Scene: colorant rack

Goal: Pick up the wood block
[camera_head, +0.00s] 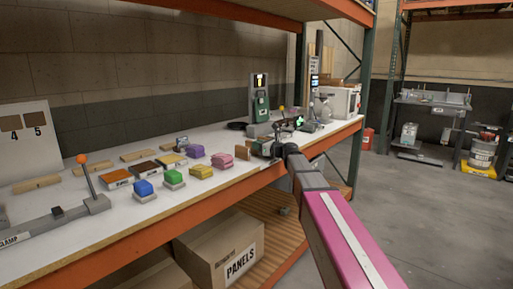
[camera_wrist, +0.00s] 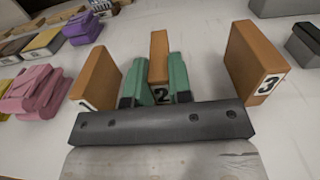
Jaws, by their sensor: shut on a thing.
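In the wrist view a tan wood block marked 2 (camera_wrist: 158,55) stands between the two green fingers of my gripper (camera_wrist: 158,88). The fingers are shut on its sides, and its lower near face is partly hidden by my gripper. I cannot tell whether it still touches the white surface. A second wood block (camera_wrist: 97,77) stands to the left, its number mostly hidden, and a wood block marked 3 (camera_wrist: 252,58) stands to the right. In the head view my gripper (camera_head: 268,150) is at the front of the bench, and a brown block (camera_head: 243,153) shows just left of it.
Pink (camera_head: 221,161) and purple (camera_head: 195,151) pieces sit left of my gripper, with several other coloured pieces beyond. A green device (camera_head: 259,106) stands behind. A lever clamp (camera_head: 60,215) lies at the left.

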